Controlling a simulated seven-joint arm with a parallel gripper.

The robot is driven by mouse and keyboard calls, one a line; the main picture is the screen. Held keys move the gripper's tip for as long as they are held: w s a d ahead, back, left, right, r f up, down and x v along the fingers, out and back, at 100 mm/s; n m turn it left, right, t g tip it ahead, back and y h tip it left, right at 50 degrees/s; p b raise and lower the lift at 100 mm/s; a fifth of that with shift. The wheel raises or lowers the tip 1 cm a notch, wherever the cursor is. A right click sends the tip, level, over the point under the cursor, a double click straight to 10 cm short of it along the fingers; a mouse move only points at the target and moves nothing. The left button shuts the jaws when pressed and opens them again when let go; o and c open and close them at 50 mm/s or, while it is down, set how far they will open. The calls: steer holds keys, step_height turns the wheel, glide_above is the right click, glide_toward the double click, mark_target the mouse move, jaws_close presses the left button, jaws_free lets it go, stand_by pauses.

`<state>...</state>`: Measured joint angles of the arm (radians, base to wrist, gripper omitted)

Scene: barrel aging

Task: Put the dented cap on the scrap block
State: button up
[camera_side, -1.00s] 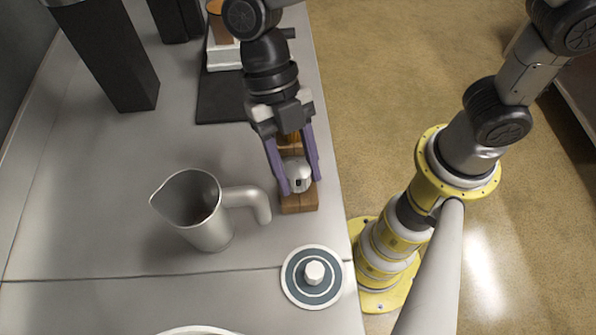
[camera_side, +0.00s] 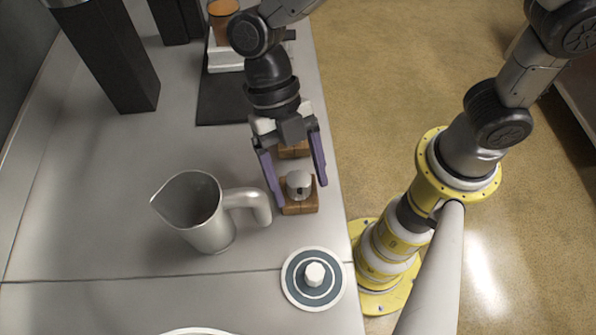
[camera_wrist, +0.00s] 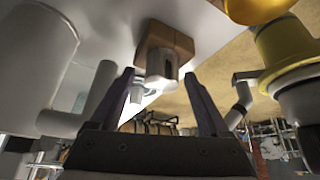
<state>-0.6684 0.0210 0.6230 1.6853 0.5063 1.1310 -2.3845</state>
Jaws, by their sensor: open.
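The small grey cap (camera_side: 299,180), with a dark notch in its near side, sits on a wooden block (camera_side: 301,206) near the counter's right edge. In the wrist view the cap (camera_wrist: 160,64) rests against the brown block (camera_wrist: 166,37). My gripper (camera_side: 302,193) is open, with one purple finger on each side of the cap and a visible gap to both. The wrist view also shows my two fingers (camera_wrist: 158,78) spread apart. More brown wood (camera_side: 294,151) shows behind the cap, partly hidden by my gripper; I cannot tell whether it is a separate block.
A metal pitcher (camera_side: 205,225) stands left of the block, its handle close to my left finger. A round white and grey disc with a knob (camera_side: 313,273) lies in front. A dark mat (camera_side: 221,100) and a tall dark box (camera_side: 115,65) are behind.

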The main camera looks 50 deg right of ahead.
steer(key=v, duration=1.1)
steer(key=d+r+m+t, duration=0.3)
steer(key=d+r+m, duration=0.1)
steer(key=d+m, duration=0.4)
steer(key=s+d+m+t+h, duration=0.1)
steer(key=s+d+m+t, duration=0.2)
steer(key=d+m, duration=0.5)
steer(key=s+d+m+t+h, duration=0.1)
steer(key=s+d+m+t, duration=0.3)
steer(key=d+m, duration=0.5)
steer(key=f+m+t, duration=0.1)
steer(key=m, duration=0.5)
steer(key=shift+s+m, duration=0.25)
steer(key=shift+m, duration=0.05)
